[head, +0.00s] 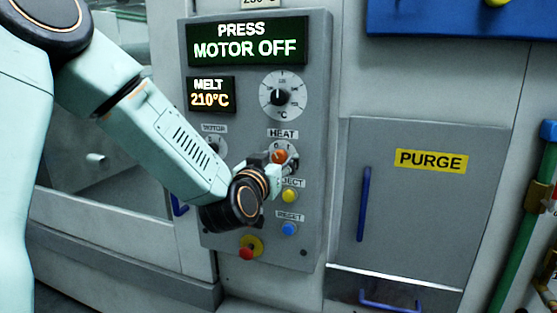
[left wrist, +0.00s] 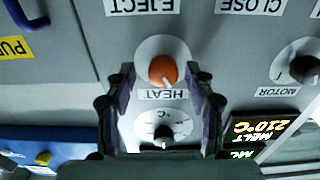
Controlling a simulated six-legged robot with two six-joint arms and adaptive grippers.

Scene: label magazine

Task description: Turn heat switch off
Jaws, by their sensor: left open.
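The heat switch is an orange knob (head: 279,156) on a white round plate, below the HEAT label on the grey control panel (head: 312,105). It also shows in the upside-down left wrist view (left wrist: 163,68), above the HEAT label there. My left gripper (head: 272,168) is at the panel close to this knob and partly covers its plate. In the left wrist view the left gripper (left wrist: 160,82) is open, one finger on each side of the picture's middle, with the knob between and just beyond the tips. Contact cannot be told. My right gripper is not in view.
The display (head: 248,40) reads PRESS MOTOR OFF; the melt display (head: 211,94) reads 210°C. A temperature dial (head: 281,96) is above the knob. Yellow (head: 289,195), blue (head: 289,229) and red (head: 246,253) buttons are below.

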